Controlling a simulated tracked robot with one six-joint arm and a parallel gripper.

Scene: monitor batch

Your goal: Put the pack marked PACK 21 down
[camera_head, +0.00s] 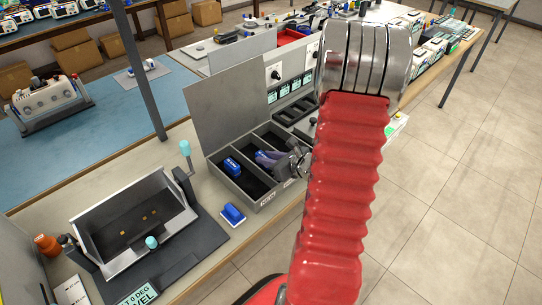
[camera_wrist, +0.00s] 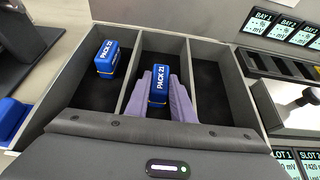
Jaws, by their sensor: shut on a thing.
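The pack marked PACK 21 (camera_wrist: 157,88) is blue with white lettering. My gripper (camera_wrist: 158,98), with pale purple fingers, is shut on it. In the wrist view the pack is over the middle compartment of a grey three-compartment box (camera_wrist: 186,75). I cannot tell whether it touches the compartment's floor. In the head view my gripper (camera_head: 268,157) reaches into the box (camera_head: 250,196), and the held pack is mostly hidden. The right compartment looks empty.
A third blue pack (camera_head: 233,214) lies on the bench in front of the box. A grey open fixture (camera_head: 133,225) stands to its left. A raised grey panel (camera_head: 235,95) is behind the box. Bay displays (camera_wrist: 285,24) and a black slotted rack (camera_wrist: 280,66) are at the right.

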